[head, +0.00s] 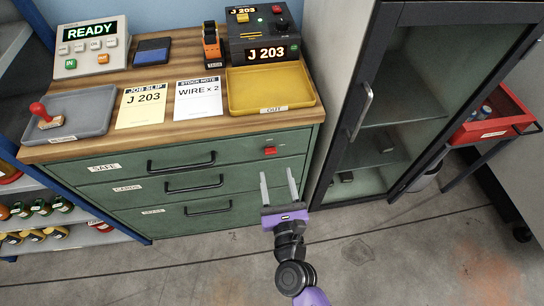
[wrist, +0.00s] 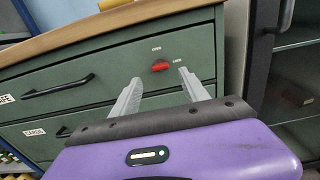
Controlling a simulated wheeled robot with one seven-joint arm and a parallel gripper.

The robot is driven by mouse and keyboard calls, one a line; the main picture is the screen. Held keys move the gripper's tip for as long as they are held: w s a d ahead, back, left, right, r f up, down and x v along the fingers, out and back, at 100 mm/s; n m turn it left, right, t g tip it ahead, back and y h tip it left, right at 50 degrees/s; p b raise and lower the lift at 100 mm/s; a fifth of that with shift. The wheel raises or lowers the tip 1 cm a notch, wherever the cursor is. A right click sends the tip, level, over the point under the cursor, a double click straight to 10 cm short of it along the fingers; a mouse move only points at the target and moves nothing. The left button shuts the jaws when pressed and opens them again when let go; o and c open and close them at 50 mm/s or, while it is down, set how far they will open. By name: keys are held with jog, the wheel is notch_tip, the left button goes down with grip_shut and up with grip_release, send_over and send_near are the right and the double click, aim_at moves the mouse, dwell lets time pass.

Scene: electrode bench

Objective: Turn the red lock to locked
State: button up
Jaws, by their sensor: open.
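The red lock (head: 270,150) is a small red piece on the right of the top green drawer, labelled SAFE. It lies about level along its length. In the wrist view the red lock (wrist: 160,66) shows ahead, between and beyond the fingertips. My gripper (head: 278,178) is purple with two pale grey fingers. It is open and empty, in front of the drawers and apart from the lock, below it in the head view. The wrist view shows its fingers (wrist: 160,75) spread apart.
Drawer handles (head: 181,162) stick out left of the lock. A tall glass-door cabinet (head: 400,110) stands close on the right. The bench top holds a grey tray (head: 95,107), a yellow tray (head: 300,85), papers and devices. The floor (head: 200,265) before the drawers is clear.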

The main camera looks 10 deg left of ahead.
aim_at(271, 153)
jog(key=x, duration=0.7)
grip_shut()
dwell(1.4)
